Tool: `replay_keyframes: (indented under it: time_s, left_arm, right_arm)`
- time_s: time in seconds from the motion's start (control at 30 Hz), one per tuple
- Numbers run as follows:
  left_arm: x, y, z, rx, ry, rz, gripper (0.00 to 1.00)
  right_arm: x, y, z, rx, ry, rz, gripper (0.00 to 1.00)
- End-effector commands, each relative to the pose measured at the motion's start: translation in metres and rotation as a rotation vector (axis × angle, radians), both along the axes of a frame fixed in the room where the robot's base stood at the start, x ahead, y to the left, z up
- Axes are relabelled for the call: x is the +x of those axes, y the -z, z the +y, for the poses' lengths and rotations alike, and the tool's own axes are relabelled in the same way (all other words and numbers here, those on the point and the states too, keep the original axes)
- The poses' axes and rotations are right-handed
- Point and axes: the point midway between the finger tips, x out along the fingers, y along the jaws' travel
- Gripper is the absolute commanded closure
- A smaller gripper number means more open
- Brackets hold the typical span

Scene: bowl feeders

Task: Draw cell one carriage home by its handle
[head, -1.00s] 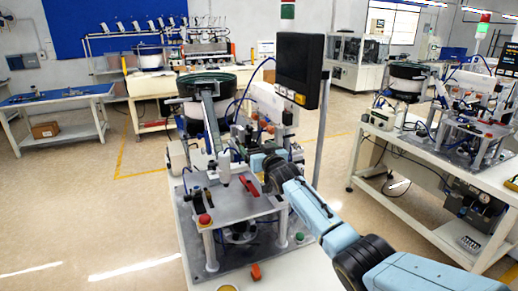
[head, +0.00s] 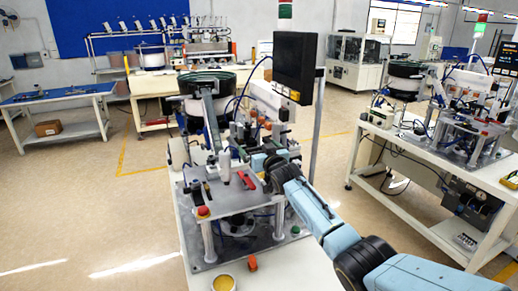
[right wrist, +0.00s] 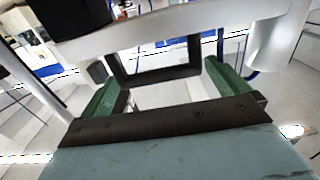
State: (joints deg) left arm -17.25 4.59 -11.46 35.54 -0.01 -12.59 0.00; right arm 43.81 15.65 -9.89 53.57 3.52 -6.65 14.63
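The cell one machine (head: 230,196) stands in the middle of the head view, a metal plate on posts below a bowl feeder (head: 207,82). A red handle-like part (head: 248,180) lies on the right side of the plate; I cannot tell whether it is the carriage handle. My right gripper (head: 264,162) is at the machine just behind and right of this part, its fingertips hard to make out there. In the right wrist view its green fingers (right wrist: 167,88) are apart, with a dark frame-shaped part (right wrist: 155,76) showing between them. My left gripper is not in view.
A monitor (head: 298,65) on a pole stands close behind my right arm. A red button (head: 203,211) is at the plate's front left corner. A second machine table (head: 425,165) stands right.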

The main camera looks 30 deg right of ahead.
Motion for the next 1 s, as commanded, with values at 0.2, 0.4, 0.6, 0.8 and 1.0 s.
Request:
replay_keyframes:
  time_s: [0.2, 0.4, 0.6, 0.8, 1.0]
  left_arm:
    - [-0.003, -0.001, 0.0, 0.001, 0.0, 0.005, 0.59]
    - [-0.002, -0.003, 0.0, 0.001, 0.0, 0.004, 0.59]
    - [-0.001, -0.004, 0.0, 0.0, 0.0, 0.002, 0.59]
    - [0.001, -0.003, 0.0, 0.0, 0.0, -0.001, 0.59]
    - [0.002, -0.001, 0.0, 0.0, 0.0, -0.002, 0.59]
  right_arm:
    - [-0.004, -0.001, 0.0, 0.0, 0.001, -0.001, 0.0]
    - [-0.022, 0.0, 0.001, -0.001, 0.0, -0.001, 0.0]
    - [-0.048, 0.0, 0.002, 0.0, 0.0, -0.001, 0.0]
    - [-0.077, 0.0, 0.004, 0.0, 0.0, -0.002, 0.0]
    - [-0.106, 0.0, 0.006, 0.0, 0.0, -0.001, 0.0]
